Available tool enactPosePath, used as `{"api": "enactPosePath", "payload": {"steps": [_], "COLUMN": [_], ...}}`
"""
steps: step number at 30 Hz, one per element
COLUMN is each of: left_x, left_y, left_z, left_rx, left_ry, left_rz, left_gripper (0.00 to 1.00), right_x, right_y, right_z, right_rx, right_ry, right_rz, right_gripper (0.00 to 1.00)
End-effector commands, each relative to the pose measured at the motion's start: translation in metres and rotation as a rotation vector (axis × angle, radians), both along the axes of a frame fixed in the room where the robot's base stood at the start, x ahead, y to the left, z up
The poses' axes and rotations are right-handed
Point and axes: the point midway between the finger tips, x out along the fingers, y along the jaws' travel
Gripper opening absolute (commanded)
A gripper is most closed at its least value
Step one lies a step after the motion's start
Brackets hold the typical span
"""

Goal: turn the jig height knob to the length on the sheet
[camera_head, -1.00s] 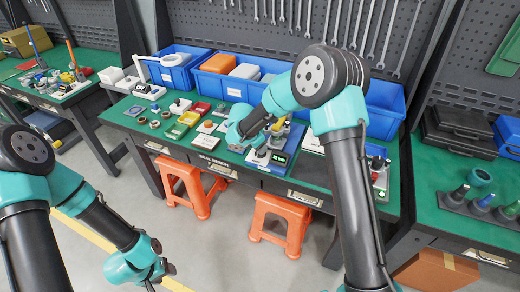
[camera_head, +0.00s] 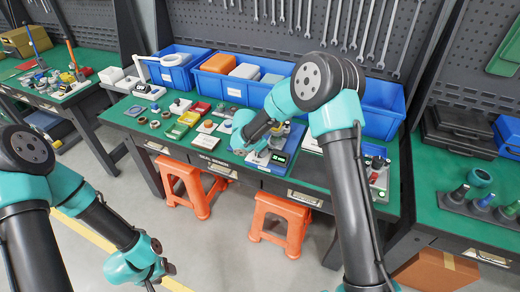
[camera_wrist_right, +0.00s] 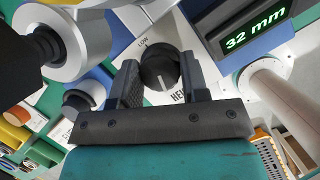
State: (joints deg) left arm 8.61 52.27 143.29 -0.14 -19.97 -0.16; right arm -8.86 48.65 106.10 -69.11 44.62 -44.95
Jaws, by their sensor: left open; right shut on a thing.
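The jig height knob (camera_wrist_right: 160,70) is black and round with a white pointer line, on a white plate with "LOW" and a partly covered "HEI" label. My right gripper (camera_wrist_right: 159,74) is shut on the knob, one finger on each side. The green display (camera_wrist_right: 255,27) beside it reads "32 mm"; it also shows in the head view (camera_head: 280,158). In the head view my right wrist covers the knob. A white sheet (camera_head: 312,141) lies right of the jig, its writing unreadable. My left gripper (camera_head: 163,276) is open, low in front of the bench, away from the jig.
Blue bins (camera_head: 222,84) stand along the back of the green bench. Several small parts and coloured trays (camera_head: 178,130) lie left of the jig. In the wrist view a pale cylinder (camera_wrist_right: 264,88) and a metal cylinder (camera_wrist_right: 75,35) stand close to my fingers. Orange stools (camera_head: 280,222) are below.

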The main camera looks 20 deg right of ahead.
Motion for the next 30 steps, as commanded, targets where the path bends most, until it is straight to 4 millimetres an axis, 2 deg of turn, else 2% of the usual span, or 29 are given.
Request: {"api": "enactPosePath", "payload": {"steps": [12,21,22,24,30], "left_x": [0.0,0.0,0.0,0.0,0.0], "left_y": [0.0,0.0,0.0,0.0,0.0], "left_z": [0.0,0.0,0.0,0.0,0.0], "left_rx": [0.0,0.0,0.0,0.0,0.0], "left_ry": [0.0,0.0,0.0,0.0,0.0], "left_rz": [0.0,0.0,0.0,0.0,0.0], "left_gripper": [0.52,0.52,0.52,0.52,0.52], "right_x": [0.0021,0.0018,0.0019,0.0018,0.0013], "right_y": [0.001,0.0005,0.0005,0.0004,0.0005], "right_z": [0.0009,0.0014,0.0014,0.0013,0.0007], "right_rx": [0.0,0.001,0.0,0.0,0.0], "right_ry": [-0.004,-0.004,-0.003,-0.003,-0.002], "right_rz": [-0.263,-0.279,-0.278,-0.278,-0.277], "right_gripper": [0.18,0.18,0.44,0.51,0.51]}}
